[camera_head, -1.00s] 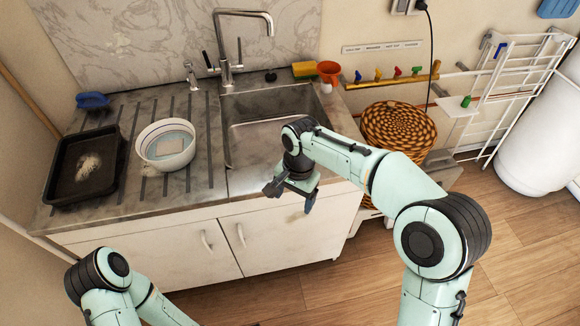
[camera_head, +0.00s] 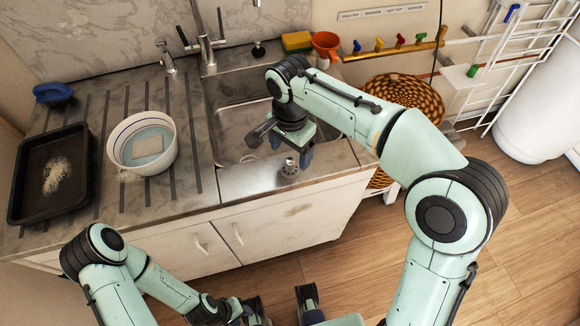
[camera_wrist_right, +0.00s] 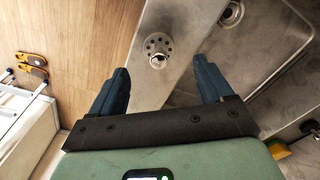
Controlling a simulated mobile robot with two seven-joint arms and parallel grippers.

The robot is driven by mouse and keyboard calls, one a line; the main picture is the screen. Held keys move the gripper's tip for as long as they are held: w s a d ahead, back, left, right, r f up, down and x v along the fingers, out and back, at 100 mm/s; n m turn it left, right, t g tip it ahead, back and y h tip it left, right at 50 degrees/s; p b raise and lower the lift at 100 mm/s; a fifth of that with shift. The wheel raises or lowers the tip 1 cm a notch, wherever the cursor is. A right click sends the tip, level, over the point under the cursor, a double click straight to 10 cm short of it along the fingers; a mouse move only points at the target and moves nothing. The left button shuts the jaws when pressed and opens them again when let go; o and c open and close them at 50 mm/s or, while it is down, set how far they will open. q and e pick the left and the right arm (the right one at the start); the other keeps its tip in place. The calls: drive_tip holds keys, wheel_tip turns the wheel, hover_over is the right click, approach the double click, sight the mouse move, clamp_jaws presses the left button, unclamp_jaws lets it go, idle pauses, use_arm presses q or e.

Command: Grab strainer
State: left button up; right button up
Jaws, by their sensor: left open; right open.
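The strainer (camera_head: 289,168) is a small round metal piece with holes and a central knob. It sits on the front rim of the sink, and it also shows in the right wrist view (camera_wrist_right: 157,44). My right gripper (camera_head: 285,148) is open and empty above the front of the sink. In the right wrist view its two blue fingers (camera_wrist_right: 160,75) are spread wide, with the strainer ahead of the gap between them. My left gripper (camera_head: 281,304) is open and empty, low in front of the cabinet.
The sink (camera_head: 232,115) is behind the strainer, with its drain (camera_wrist_right: 232,13) visible. A tap (camera_head: 207,45) stands at the back. A white bowl (camera_head: 142,145) and black tray (camera_head: 52,175) are on the left counter. A sponge (camera_head: 297,41) and orange funnel (camera_head: 327,43) sit behind right.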

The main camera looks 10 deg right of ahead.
sight(291, 160)
drive_tip(key=shift+f+b, duration=0.45)
drive_tip(key=shift+f, duration=2.3)
drive_tip(key=c, duration=1.1)
